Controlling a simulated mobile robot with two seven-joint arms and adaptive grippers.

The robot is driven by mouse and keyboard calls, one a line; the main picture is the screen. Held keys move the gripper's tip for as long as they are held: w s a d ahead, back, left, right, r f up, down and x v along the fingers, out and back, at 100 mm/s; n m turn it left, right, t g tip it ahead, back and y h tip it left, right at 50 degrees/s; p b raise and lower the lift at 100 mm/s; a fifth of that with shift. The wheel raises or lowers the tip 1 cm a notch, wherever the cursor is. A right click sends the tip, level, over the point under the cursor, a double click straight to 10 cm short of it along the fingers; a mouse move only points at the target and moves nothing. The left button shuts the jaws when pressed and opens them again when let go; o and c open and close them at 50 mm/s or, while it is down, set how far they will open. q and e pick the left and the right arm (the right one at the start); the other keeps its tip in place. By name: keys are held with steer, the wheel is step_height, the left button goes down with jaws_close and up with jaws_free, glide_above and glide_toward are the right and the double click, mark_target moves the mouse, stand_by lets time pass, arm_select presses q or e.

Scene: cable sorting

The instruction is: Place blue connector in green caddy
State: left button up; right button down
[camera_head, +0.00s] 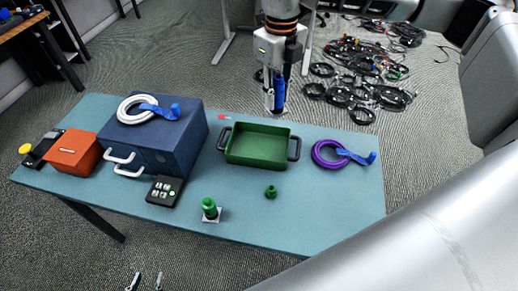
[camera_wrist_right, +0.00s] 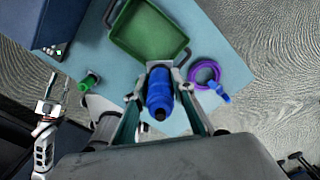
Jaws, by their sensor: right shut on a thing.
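The blue connector (camera_head: 280,96) is held in my right gripper (camera_head: 276,104), up in the air near the far edge of the table. In the right wrist view the blue connector (camera_wrist_right: 160,92) sits between the two fingers, which are shut on it. The green caddy (camera_head: 258,161) is an open green tray with dark side handles, on the table and seemingly empty. In the right wrist view the caddy (camera_wrist_right: 150,35) lies beyond the held connector. My left gripper (camera_head: 146,282) shows only its fingertips at the bottom edge. They are apart with nothing between them.
On the teal table (camera_head: 250,228) are a purple cable coil (camera_head: 318,155), a green fitting (camera_head: 271,191), a green connector on a white plate (camera_head: 210,208), a keypad (camera_head: 164,191), a blue box (camera_head: 165,150) topped by a white coil (camera_head: 128,112), and an orange box (camera_head: 75,152).

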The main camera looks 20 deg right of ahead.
steer(key=m, duration=0.4)
steer(key=w+r+m, duration=0.1)
steer(key=m, duration=0.1)
steer(key=shift+d, duration=0.25)
steer(key=shift+w+r+m, duration=0.15)
steer(key=shift+m, duration=0.85)
steer(key=b, duration=0.2)
glide_above(273, 151)
step_height(273, 151, down, 15)
steer(key=shift+f+m, duration=0.3)
steer(key=shift+f, duration=0.2)
step_height(273, 151, down, 3)
steer(key=shift+f, duration=0.5)
steer(key=shift+f, duration=0.1)
